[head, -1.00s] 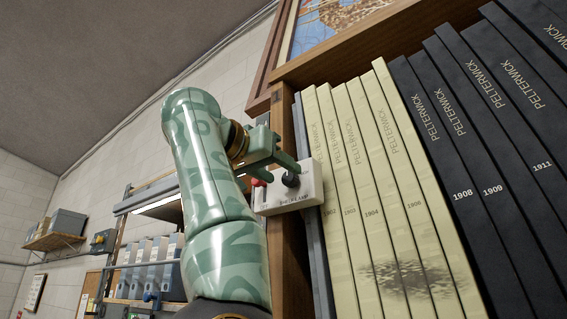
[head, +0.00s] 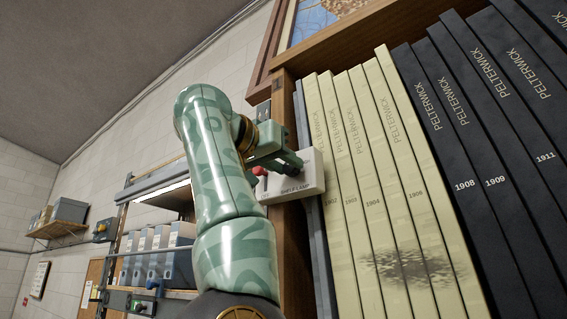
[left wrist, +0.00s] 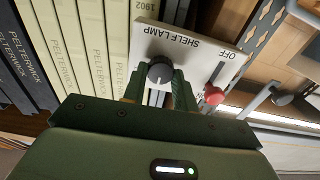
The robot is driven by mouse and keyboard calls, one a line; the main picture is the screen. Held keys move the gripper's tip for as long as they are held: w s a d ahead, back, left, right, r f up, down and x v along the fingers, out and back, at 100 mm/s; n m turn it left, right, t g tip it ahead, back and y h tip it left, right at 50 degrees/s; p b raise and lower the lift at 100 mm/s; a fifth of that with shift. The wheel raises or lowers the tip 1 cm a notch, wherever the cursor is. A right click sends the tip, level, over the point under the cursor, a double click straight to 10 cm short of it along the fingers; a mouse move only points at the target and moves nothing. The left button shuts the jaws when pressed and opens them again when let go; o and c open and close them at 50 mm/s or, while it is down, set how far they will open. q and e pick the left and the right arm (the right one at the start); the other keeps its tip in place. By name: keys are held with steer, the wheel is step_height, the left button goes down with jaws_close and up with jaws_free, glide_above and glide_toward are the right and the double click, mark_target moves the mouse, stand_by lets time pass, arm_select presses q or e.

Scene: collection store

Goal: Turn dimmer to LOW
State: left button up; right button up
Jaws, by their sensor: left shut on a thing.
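The dimmer is a dark round knob (left wrist: 159,72) on a white control box (head: 312,179) marked SHELF LAMP, fixed at the left side of the book shelf. A red knob (head: 260,171) sits on the same box, by the word OFF in the left wrist view; the red knob also shows there (left wrist: 213,96). My left gripper (left wrist: 159,88) has its two green fingers on either side of the dark knob and is shut on it. In the head view my left gripper (head: 290,160) covers the dark knob. The knob's pointer and any LOW mark cannot be made out. My right gripper is in neither view.
Cream volumes (head: 372,180) and black volumes (head: 470,150) marked PELTERWICK stand close to the right of the box. A wooden upright (head: 284,105) is behind it. Shelves with grey files (head: 160,255) are at the left.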

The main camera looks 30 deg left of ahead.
arm_select(q)
steer(key=shift+n, duration=0.3)
steer(key=n+b, duration=0.1)
steer(key=n, duration=0.3)
steer(key=shift+n, duration=0.3)
steer(key=n, duration=0.6)
steer(key=shift+a, duration=0.1)
steer(key=o, duration=1)
steer(key=shift+c, duration=0.2)
steer(key=shift+s+f+b, duration=0.1)
steer(key=shift+b, duration=0.2)
